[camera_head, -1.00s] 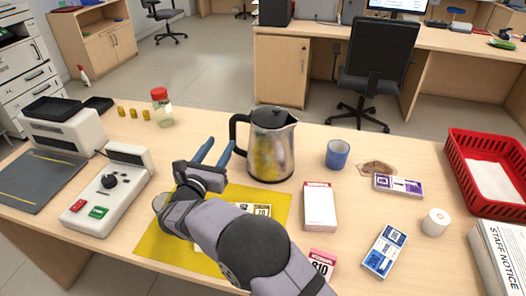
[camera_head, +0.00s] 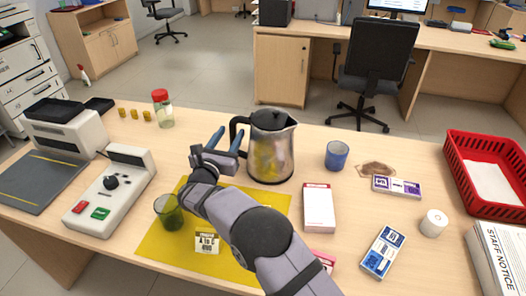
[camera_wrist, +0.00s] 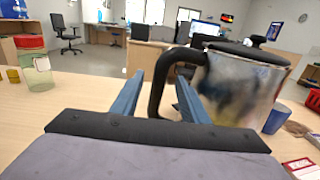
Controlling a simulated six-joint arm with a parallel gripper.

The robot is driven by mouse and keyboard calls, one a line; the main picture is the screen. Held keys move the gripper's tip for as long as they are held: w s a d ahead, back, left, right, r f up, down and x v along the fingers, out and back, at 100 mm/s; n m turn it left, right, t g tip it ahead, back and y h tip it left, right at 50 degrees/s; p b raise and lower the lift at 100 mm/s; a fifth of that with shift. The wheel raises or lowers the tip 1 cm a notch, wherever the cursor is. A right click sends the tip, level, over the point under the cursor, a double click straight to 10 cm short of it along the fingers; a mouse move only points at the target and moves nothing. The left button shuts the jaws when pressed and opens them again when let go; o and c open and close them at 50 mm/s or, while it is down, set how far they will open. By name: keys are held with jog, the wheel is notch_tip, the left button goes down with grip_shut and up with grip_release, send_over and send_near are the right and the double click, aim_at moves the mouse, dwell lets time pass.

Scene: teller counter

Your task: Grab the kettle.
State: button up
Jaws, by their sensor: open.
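The kettle (camera_head: 271,148) is a shiny metal pitcher with a black lid and a black handle on its left side. It stands upright on the counter, just behind the yellow mat. My gripper (camera_head: 228,139) is open at the handle side of the kettle. In the wrist view the kettle (camera_wrist: 240,85) fills the right, and its black handle (camera_wrist: 157,88) shows between the two blue fingers of my gripper (camera_wrist: 165,88). I cannot tell how deep the handle sits between them. Nothing is held.
A green glass (camera_head: 168,212) stands on the yellow mat (camera_head: 165,245) left of my arm. A red-lidded jar (camera_head: 162,110) is at back left. A blue cup (camera_head: 337,155) and a white-red box (camera_head: 319,206) stand right of the kettle. A red basket (camera_head: 455,165) is far right.

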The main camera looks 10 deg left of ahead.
jog(key=shift+w, duration=0.15)
grip_shut()
dwell(0.6)
dwell(0.7)
jog(key=shift+r, duration=0.3)
